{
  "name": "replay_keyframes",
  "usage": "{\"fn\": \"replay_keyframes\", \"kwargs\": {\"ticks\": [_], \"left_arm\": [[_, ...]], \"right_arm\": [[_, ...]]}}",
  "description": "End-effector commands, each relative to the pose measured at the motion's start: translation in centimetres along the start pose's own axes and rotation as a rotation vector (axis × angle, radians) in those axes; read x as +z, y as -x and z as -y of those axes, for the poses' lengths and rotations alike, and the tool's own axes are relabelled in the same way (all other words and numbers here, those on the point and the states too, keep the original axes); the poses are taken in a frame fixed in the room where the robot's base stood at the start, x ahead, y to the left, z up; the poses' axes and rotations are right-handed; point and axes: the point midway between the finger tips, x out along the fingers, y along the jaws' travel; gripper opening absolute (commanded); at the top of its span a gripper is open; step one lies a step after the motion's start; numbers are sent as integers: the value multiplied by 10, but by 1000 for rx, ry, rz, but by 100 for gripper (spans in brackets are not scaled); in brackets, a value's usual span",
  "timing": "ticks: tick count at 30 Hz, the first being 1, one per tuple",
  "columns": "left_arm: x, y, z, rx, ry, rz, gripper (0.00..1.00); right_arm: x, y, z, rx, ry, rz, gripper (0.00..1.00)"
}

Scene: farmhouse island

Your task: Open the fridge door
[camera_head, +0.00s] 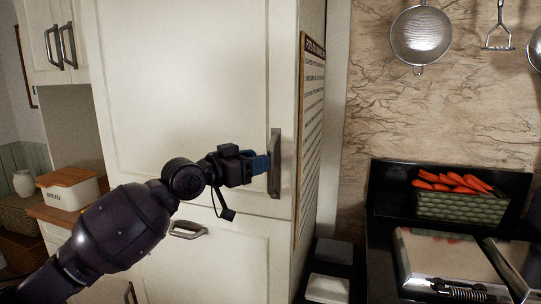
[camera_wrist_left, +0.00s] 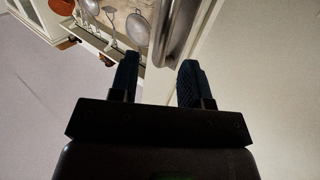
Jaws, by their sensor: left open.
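The fridge door (camera_head: 190,80) is a tall cream panel in the head view, and it looks closed. Its upright metal handle (camera_head: 276,165) is near the door's right edge. My left gripper (camera_head: 262,164) is open at the handle, with its blue fingertips close to the handle's left side. In the left wrist view the handle (camera_wrist_left: 178,30) runs just beyond the two open fingers (camera_wrist_left: 158,82), nearer the right one. I cannot tell whether a finger touches it. My right gripper is in neither view.
A lower drawer with a handle (camera_head: 188,230) is below the door. To the right are a stove with a steel cover (camera_head: 440,255) and a green basket (camera_head: 462,205) of carrots. A bread box (camera_head: 72,190) sits on the left counter. Strainers hang on the wall.

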Motion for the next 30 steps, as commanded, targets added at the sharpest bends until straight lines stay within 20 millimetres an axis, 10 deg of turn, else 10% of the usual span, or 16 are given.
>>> {"fn": "replay_keyframes", "kwargs": {"ticks": [9, 22, 30], "left_arm": [[0, -41, 0, 0, 1, 1, 43], [0, -48, 0, 0, 0, 0, 43], [0, -48, 0, -1, 0, 0, 3]], "right_arm": [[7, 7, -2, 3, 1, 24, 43], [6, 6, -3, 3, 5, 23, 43], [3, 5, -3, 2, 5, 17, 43]]}}
